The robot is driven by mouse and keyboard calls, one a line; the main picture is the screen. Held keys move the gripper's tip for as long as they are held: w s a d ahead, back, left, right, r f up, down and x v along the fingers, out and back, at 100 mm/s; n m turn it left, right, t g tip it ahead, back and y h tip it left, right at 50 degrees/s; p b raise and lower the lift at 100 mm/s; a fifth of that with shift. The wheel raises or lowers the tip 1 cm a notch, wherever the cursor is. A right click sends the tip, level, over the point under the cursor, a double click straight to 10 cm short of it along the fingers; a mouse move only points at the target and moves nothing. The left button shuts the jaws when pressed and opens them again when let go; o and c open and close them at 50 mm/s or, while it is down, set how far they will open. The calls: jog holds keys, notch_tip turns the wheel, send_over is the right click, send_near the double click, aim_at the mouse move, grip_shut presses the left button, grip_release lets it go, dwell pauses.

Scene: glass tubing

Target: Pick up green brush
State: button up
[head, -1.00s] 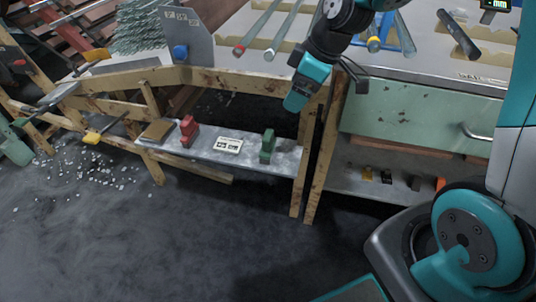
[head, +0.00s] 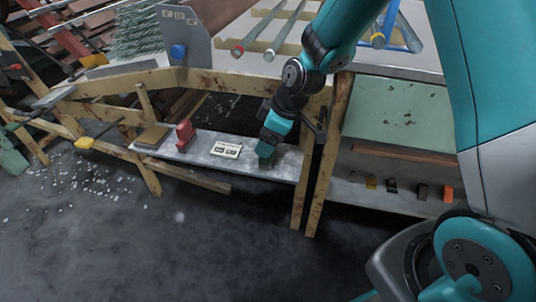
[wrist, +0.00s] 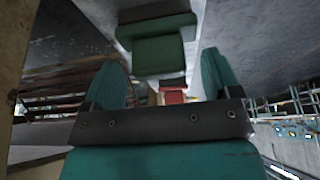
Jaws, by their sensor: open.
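The green brush (head: 265,151) stands on the low grey shelf (head: 205,153), near its right end. My gripper (head: 275,130) is just above and beside it in the head view and hides part of it. In the wrist view the green brush (wrist: 158,52) shows ahead of and between the two teal fingers of my gripper (wrist: 161,62). The fingers are spread and hold nothing. I cannot tell whether they touch the brush.
A red brush (head: 185,135) and a white label card (head: 226,150) are on the same shelf to the left. A brown block (head: 151,137) lies further left. A wooden leg (head: 301,185) stands close to the right. Glass tubing lies on the bench above.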

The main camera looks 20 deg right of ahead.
jog(key=shift+w+a+f, duration=0.1)
jog(key=shift+w+f, duration=0.05)
jog(key=shift+f, duration=0.2)
jog(key=c, duration=1)
jog(key=shift+c, duration=0.2)
jog(key=shift+r, duration=0.2)
notch_tip(320, 180, up, 20)
jog(key=p, duration=0.6)
jog(key=shift+f, duration=0.15)
jog(key=shift+o, duration=0.6)
